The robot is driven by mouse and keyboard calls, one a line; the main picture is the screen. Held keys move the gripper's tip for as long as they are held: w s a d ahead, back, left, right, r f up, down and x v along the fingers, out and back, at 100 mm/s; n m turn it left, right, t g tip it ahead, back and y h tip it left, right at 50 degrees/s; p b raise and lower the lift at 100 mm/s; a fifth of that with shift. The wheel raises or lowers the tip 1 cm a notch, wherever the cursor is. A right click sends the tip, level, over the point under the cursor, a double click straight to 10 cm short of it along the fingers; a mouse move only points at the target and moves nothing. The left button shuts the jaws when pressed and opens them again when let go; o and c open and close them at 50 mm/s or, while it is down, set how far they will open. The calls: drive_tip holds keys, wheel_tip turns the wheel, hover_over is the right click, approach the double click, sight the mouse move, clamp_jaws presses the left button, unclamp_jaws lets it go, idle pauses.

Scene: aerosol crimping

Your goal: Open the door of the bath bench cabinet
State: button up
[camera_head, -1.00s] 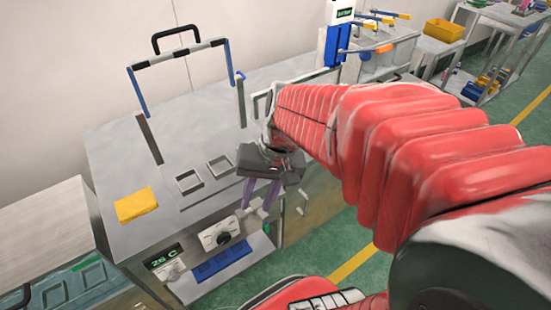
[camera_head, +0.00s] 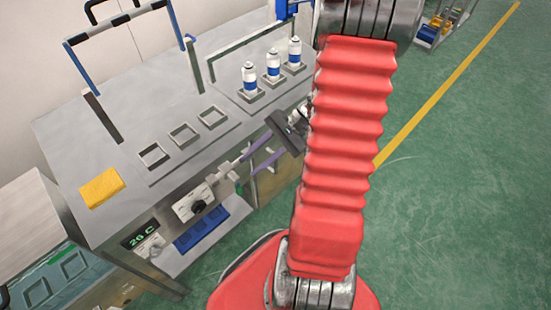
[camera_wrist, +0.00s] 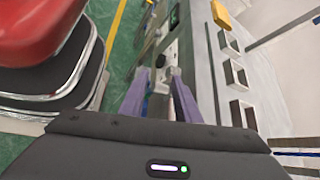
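The bath bench (camera_head: 125,160) is a grey steel bench on the left in the head view, with a temperature display (camera_head: 140,236) and a dial panel (camera_head: 194,203) on its front. My gripper (camera_head: 248,164) is beside the bench's front edge, right of the dial. Its two purple fingers are apart and point at the bench front. In the wrist view the open fingers (camera_wrist: 160,85) show a pale fitting between or beyond them; contact cannot be told. The cabinet door and its handle are not clearly visible; my gripper and arm cover part of the front.
Three white-and-blue cans (camera_head: 273,65) stand in holders on the bench top, beside empty square holders (camera_head: 183,135). A yellow block (camera_head: 101,187) lies at the left. A blue mat (camera_head: 201,230) sits on a low front shelf. Green floor (camera_head: 440,200) is clear to the right.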

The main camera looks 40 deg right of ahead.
drive_tip(key=s+d+f+m+t+h, duration=0.3)
drive_tip(key=s+d+f+m+t, duration=0.1)
drive_tip(key=d+f+m+t, duration=0.3)
drive_tip(key=s+d+f+m+t+h, duration=0.3)
drive_tip(key=d+f+m+t, duration=0.4)
drive_tip(key=f, duration=0.5)
drive_tip(key=d+m, duration=0.2)
drive_tip(key=m, duration=0.1)
drive_tip(key=shift+s+d+m, duration=0.2)
drive_tip(key=shift+s+m, duration=0.1)
drive_tip(key=shift+s, duration=0.1)
drive_tip(key=shift+w, duration=0.1)
hover_over(276, 172)
drive_tip(key=shift+w+d, duration=0.2)
drive_tip(key=shift+w, duration=0.1)
drive_tip(key=shift+c, duration=0.5)
clamp_jaws()
